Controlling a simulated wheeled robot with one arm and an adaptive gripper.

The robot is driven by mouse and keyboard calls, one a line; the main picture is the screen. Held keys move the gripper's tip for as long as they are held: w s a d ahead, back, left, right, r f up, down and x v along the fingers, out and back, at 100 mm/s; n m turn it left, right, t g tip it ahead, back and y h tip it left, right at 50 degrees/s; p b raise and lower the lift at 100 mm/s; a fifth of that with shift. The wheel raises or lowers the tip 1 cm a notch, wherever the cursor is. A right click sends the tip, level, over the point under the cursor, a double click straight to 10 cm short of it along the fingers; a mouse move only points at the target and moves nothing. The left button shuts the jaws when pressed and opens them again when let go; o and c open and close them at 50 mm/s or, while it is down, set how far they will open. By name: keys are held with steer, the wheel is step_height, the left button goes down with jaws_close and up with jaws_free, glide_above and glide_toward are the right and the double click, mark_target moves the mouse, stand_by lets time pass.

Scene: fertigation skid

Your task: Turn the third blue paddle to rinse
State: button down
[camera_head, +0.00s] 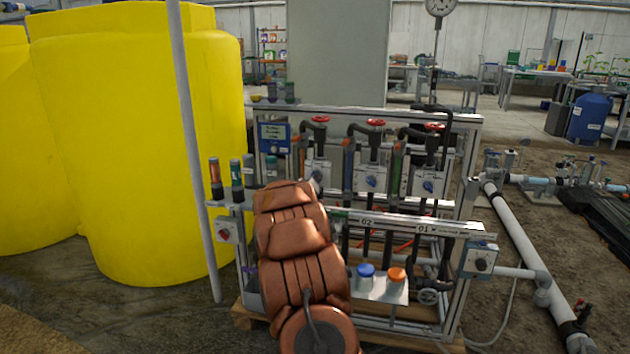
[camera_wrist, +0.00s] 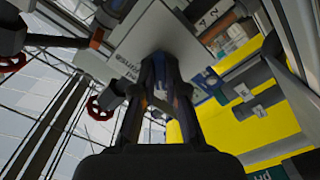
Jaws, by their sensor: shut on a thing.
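Three pale valve plates with blue paddles hang in a row on the skid in the head view. The right paddle (camera_head: 428,186) and the middle paddle (camera_head: 371,181) are in clear view. In the wrist view, my gripper (camera_wrist: 162,62) is closed in front of a pale plate (camera_wrist: 128,62) with dark lettering, seen tilted. The fingers are shut on the third paddle, which they mostly hide; its exact angle cannot be told. In the head view my gripper is hidden behind my arm.
A front rail (camera_head: 400,224) marked 02 and 01 crosses the skid below the plates. Red handwheels (camera_head: 376,123) and dark pipes sit above them. Large yellow tanks (camera_head: 140,140) stand at the left, behind a grey post (camera_head: 187,130). A white pipe (camera_head: 520,240) runs along the right.

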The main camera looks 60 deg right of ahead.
steer(key=shift+m, duration=0.3)
steer(key=m+p, duration=0.2)
steer(key=m, duration=0.1)
steer(key=shift+w+a+m, duration=0.1)
steer(key=shift+m, duration=0.2)
steer(key=m, duration=0.4)
steer(key=shift+m, duration=0.3)
steer(key=m+b, duration=0.1)
steer(key=m, duration=0.4)
steer(key=shift+b, duration=0.3)
steer(key=shift+m+b, duration=0.9)
steer(key=shift+m, duration=1.1)
steer(key=shift+r, duration=0.1)
steer(key=c, duration=1.2)
jaws_free()
